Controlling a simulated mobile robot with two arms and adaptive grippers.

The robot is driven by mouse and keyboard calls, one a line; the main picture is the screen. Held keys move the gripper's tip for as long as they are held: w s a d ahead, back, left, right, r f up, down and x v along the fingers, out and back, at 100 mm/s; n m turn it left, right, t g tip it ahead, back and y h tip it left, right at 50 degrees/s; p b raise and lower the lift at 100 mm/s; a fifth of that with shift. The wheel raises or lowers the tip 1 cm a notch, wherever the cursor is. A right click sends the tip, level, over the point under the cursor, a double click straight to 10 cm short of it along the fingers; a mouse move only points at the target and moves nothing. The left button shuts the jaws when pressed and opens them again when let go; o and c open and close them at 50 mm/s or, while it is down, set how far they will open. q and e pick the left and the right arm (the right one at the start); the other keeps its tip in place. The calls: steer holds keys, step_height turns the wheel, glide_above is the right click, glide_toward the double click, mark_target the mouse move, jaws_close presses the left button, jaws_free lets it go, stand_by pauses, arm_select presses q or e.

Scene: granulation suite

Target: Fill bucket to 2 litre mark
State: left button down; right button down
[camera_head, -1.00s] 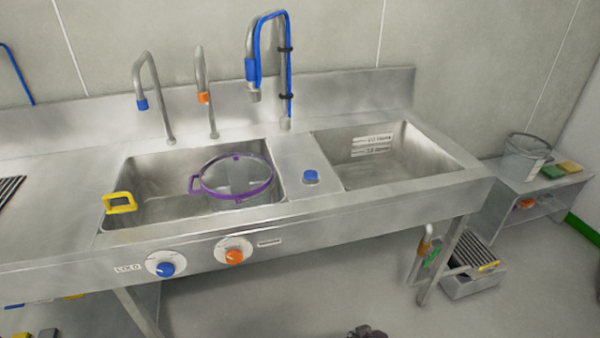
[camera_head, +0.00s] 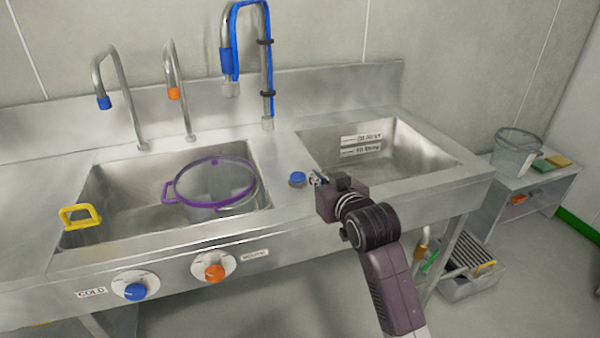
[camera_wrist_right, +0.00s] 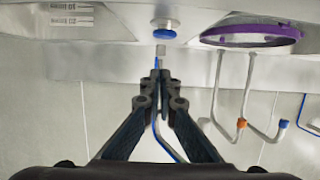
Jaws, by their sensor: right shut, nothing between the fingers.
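A clear vessel with a purple rim and handle (camera_head: 213,182) sits in the left sink basin (camera_head: 110,215). It looks like a bucket; I see no clear water level or 2 litre mark on it. My right gripper (camera_head: 317,178) is shut and empty, just right of a blue button (camera_head: 298,179) on the ledge between the basins. In the right wrist view, the closed fingertips (camera_wrist_right: 156,72) point toward the blue button (camera_wrist_right: 163,33), with a visible gap. A blue-tipped tap (camera_head: 103,102), an orange-tipped tap (camera_head: 173,94) and a blue-hosed tap (camera_head: 229,85) stand behind. My left gripper is out of view.
A blue knob labelled COLD (camera_head: 135,291) and an orange knob (camera_head: 214,272) are on the front panel. A yellow handle (camera_head: 80,217) hangs at the left basin's edge. The right basin (camera_head: 405,155) looks empty. Another clear bucket (camera_head: 515,153) stands on the right bench.

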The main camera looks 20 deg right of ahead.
steer(key=shift+w+r, duration=0.4)
steer(key=shift+r, duration=0.15)
steer(key=shift+w, duration=0.1)
glide_above(302, 177)
step_height(302, 177, down, 2)
steer(key=shift+f, duration=0.2)
step_height(302, 177, down, 3)
steer(key=shift+r, duration=0.1)
steer(key=shift+f, duration=0.65)
